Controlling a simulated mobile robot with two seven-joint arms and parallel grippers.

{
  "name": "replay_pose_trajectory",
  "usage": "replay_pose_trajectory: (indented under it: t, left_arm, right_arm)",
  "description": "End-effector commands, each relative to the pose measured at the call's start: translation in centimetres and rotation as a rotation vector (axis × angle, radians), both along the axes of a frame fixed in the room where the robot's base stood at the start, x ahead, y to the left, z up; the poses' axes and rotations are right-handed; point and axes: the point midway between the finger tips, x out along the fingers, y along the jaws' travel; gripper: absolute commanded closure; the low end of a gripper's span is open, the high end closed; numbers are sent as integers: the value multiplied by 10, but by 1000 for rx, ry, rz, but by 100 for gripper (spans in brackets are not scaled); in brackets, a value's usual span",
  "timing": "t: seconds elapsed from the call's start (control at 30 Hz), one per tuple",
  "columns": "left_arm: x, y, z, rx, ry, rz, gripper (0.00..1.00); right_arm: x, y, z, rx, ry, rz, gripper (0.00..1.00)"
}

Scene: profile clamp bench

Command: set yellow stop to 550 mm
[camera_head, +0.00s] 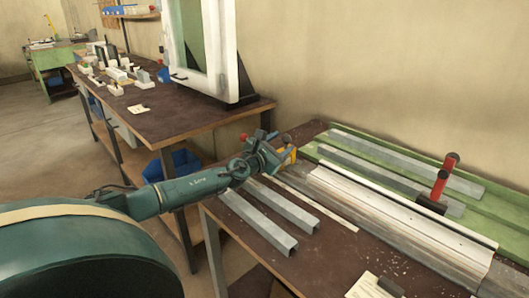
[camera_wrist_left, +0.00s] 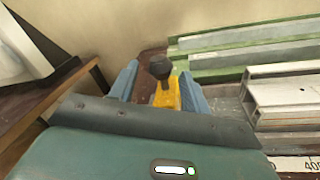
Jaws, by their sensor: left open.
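The yellow stop (camera_head: 290,157) is at the left end of the long metal profile rail (camera_head: 390,216), partly hidden by my left gripper in the head view. In the left wrist view the yellow stop (camera_wrist_left: 166,95) with its dark round knob (camera_wrist_left: 159,67) stands between my two fingers. My left gripper (camera_head: 277,150) is open around the stop, one finger on each side; I cannot tell whether they touch it. In the left wrist view a white scale (camera_wrist_left: 305,163) shows at the lower right, its number cut off. My right gripper is not in view.
Loose grey profiles (camera_head: 270,215) lie on the bench in front of the rail. A note (camera_head: 372,287) lies at the front. Another bench (camera_head: 165,112) with small parts and a white frame stands left.

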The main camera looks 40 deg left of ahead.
Motion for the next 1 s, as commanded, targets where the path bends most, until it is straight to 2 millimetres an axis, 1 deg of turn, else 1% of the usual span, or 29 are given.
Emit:
replay_pose_trajectory:
  t: [0.03,0.2,0.4,0.5,0.7,1.0]
  left_arm:
    - [-12,0,-1,6,4,0,53]
    - [-46,-3,-2,6,5,-1,53]
    - [-78,-6,-2,4,4,-1,53]
    - [-88,-5,-1,3,2,2,53]
    - [-99,-7,0,1,1,1,53]
    - [-100,-7,1,0,-2,2,53]
  right_arm:
    - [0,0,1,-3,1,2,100]
    - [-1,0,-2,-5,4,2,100]
    - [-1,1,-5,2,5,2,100]
    - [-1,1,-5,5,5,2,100]
    - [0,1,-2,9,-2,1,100]
    - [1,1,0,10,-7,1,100]
